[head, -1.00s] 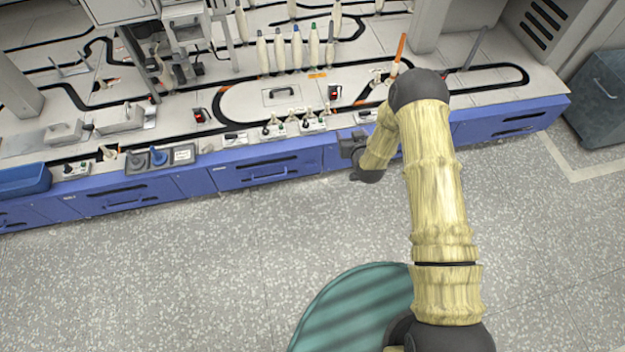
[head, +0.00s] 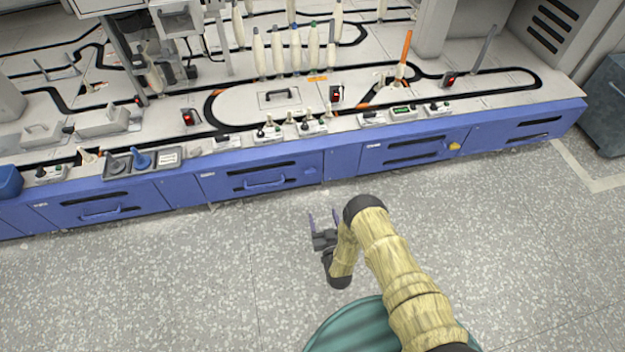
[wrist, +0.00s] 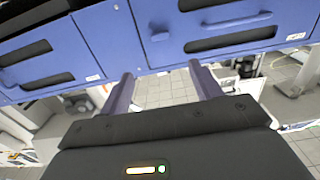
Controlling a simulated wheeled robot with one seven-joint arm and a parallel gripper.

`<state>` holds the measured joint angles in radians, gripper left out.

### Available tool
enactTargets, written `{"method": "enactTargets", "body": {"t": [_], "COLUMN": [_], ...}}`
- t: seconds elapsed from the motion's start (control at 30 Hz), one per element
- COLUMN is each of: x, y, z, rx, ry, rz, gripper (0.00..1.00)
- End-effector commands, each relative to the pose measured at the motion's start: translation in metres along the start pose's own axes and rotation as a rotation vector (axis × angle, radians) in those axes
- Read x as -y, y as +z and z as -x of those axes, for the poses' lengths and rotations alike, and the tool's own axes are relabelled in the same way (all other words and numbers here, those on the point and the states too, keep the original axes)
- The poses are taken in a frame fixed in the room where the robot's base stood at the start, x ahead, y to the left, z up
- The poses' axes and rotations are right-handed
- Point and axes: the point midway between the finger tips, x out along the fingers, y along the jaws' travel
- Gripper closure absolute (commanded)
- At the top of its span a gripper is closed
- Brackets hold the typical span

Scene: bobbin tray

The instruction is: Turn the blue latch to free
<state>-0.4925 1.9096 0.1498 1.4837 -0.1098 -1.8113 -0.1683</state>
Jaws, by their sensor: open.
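A small blue latch (head: 311,170) is on the blue drawer front, right of a drawer handle (head: 264,183). It matches the drawer's colour and its exact turn is too small to read. In the wrist view, which looks upside down, the blue latch (wrist: 160,33) shows as a round knob above the gap between my fingers. My gripper (head: 323,216) is open and empty, in front of the cabinet and apart from the latch, its fingers pointing toward the drawer fronts. In the wrist view my gripper (wrist: 160,72) has both fingers spread.
A yellow latch (head: 454,147) is on a drawer front further right. The counter (head: 235,104) above carries white bobbins (head: 296,50), switch boxes and a grey tray (head: 145,162) with a blue piece. The speckled floor (head: 180,270) in front is clear.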

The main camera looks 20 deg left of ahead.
Motion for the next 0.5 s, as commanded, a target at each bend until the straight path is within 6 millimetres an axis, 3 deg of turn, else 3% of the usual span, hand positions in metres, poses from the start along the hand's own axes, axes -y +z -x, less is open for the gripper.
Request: {"method": "enactTargets", "body": {"t": [0.27,0.5], "x": [0.0,0.0], "y": [0.002,0.003], "z": [-0.014,-0.053], "rx": [-0.001,-0.003], "ry": [0.0,0.0], "rz": [0.0,0.0], "gripper": [0.36,0.36]}}
